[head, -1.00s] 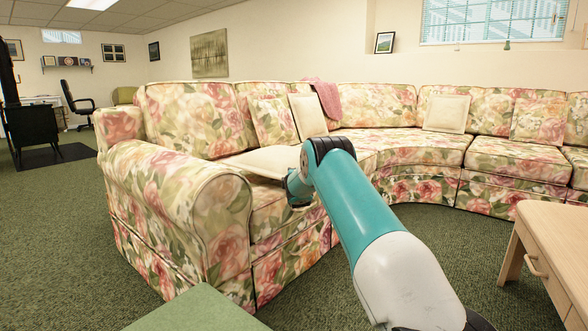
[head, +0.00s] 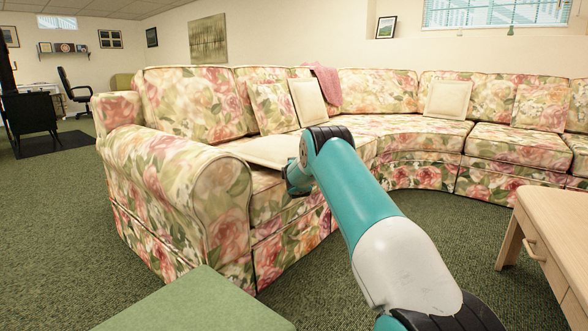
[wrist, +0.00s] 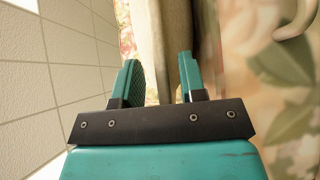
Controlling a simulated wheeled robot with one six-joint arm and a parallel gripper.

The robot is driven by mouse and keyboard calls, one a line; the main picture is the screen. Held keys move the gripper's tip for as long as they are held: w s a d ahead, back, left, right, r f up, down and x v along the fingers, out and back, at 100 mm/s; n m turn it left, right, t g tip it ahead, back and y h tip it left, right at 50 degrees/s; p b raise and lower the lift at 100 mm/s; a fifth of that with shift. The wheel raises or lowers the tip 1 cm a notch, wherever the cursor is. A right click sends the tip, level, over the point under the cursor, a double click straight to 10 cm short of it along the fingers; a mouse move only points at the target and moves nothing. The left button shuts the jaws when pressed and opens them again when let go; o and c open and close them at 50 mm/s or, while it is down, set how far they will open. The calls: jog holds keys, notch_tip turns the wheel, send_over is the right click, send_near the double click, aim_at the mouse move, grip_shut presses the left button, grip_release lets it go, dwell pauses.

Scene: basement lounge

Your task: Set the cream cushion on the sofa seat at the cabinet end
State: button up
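A cream cushion (head: 258,150) lies flat at the near left end of the floral sofa (head: 225,195), just behind the rolled armrest. My arm hides its right part. My gripper points at the cushion's front edge and is mostly hidden behind my arm in the head view. In the wrist view my gripper (wrist: 157,80) has its fingers apart. The cream cushion (wrist: 175,35) shows edge-on between and beyond them, close to the right finger. A gap shows beside the left finger. I cannot tell whether either finger touches it.
Two more cream cushions, one near (head: 308,102) and one far (head: 448,98), lean on the backrest. A pink throw (head: 326,82) hangs over it. A green-topped surface (head: 195,305) is at the front. A wooden table with a drawer (head: 555,225) is at right. Carpet between is clear.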

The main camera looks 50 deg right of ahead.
jog(key=shift+f, duration=0.1)
jog(key=p+v, duration=0.4)
jog(key=v, duration=1.3)
jog(key=s+a+r+m+g+y, duration=0.2)
jog(key=a+m+y, duration=0.1)
jog(key=a, duration=0.6)
jog(key=s+a+r+m+g+y, duration=0.1)
jog(key=a+r+m+g+y, duration=0.15)
jog(key=a, duration=0.65)
jog(key=s+a+r+m+g+y, duration=0.15)
jog(key=a+y, duration=0.25)
jog(key=a, duration=0.4)
jog(key=s+a+r+n+g+y, duration=0.2)
jog(key=s+a+r+g+y, duration=0.1)
jog(key=s+a, duration=0.7)
jog(key=s+a+r+n+g+y, duration=0.2)
jog(key=s+a, duration=0.9)
jog(key=s, duration=0.6)
jog(key=shift+s+r+g+y, duration=0.4)
jog(key=shift+r+g+y, duration=0.4)
jog(key=shift+g, duration=0.4)
